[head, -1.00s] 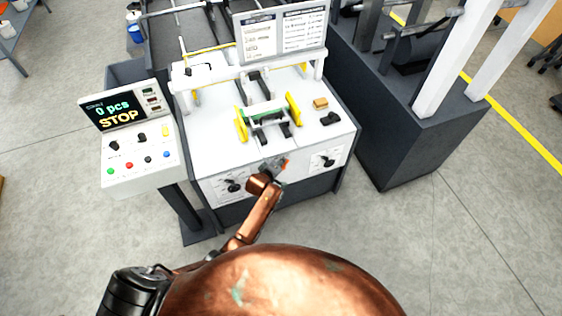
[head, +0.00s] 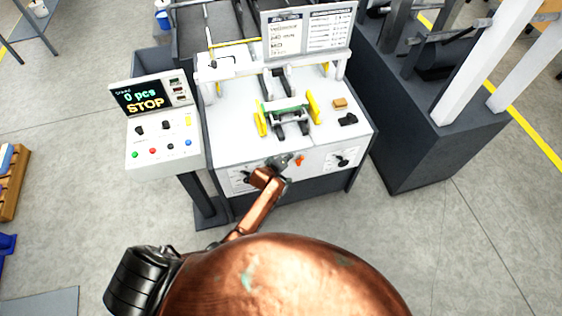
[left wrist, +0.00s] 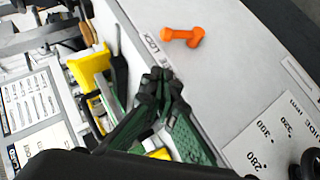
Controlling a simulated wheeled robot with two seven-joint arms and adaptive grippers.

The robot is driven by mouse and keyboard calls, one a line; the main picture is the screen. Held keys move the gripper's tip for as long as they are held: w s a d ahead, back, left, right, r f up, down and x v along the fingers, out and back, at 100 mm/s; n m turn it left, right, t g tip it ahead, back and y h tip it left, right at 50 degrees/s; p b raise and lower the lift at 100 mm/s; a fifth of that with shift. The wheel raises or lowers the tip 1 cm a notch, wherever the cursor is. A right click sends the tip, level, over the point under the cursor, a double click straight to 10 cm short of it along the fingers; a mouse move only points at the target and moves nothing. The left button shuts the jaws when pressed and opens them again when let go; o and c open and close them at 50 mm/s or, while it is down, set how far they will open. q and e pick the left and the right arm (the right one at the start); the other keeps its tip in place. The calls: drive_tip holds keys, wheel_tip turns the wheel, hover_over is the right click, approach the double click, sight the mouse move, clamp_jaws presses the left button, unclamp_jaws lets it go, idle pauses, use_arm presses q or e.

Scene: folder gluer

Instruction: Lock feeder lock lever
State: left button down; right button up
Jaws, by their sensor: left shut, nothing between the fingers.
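The feeder lock lever is a small orange handle (head: 299,160) on the front panel of the white feeder, between two black dials. In the left wrist view the orange lever (left wrist: 184,37) lies near a printed LOCK label. My left gripper (head: 283,160) is in front of the panel, just left of the lever in the head view. Its dark fingertips (left wrist: 161,87) are shut and empty, with a visible gap to the lever in the left wrist view. My copper-coloured arm hides part of the panel. My right gripper is not in view.
A control box (head: 156,120) reading "0 pcs STOP" stands left of the feeder. The left dial (head: 245,180) and right dial (head: 342,162) flank the lever. Yellow guides (head: 314,107) stand on the feeder top. A dark machine base (head: 430,150) stands at right.

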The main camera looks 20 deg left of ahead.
use_arm(q)
drive_tip(key=v, duration=0.8)
drive_tip(key=shift+a+f, duration=0.2)
drive_tip(key=shift+f, duration=0.05)
drive_tip(key=s+a+f+m+g+b, duration=0.2)
drive_tip(key=s+f, duration=0.5)
drive_tip(key=f, duration=0.4)
drive_tip(key=s+a+f+m+g+y+b, duration=0.1)
drive_tip(key=s+a+f, duration=0.1)
drive_tip(key=s+f, duration=0.65)
drive_tip(key=s+a+f+m+g+b, duration=0.2)
drive_tip(key=s+f, duration=0.4)
drive_tip(key=f, duration=0.7)
drive_tip(key=s+a+f+m+g+b, duration=0.1)
drive_tip(key=s+f, duration=0.5)
drive_tip(key=s, duration=0.6)
drive_tip(key=s+a+f+m+g+y+b, duration=0.1)
drive_tip(key=s+a+f+m+g+b, duration=0.1)
drive_tip(key=s+f, duration=0.5)
drive_tip(key=s+a+f+m+g+b, duration=0.2)
drive_tip(key=s+f, duration=0.4)
drive_tip(key=s, duration=1.2)
drive_tip(key=shift+s+a+f+m+y, duration=0.3)
drive_tip(key=shift+a+m, duration=0.3)
drive_tip(key=shift+m, duration=0.3)
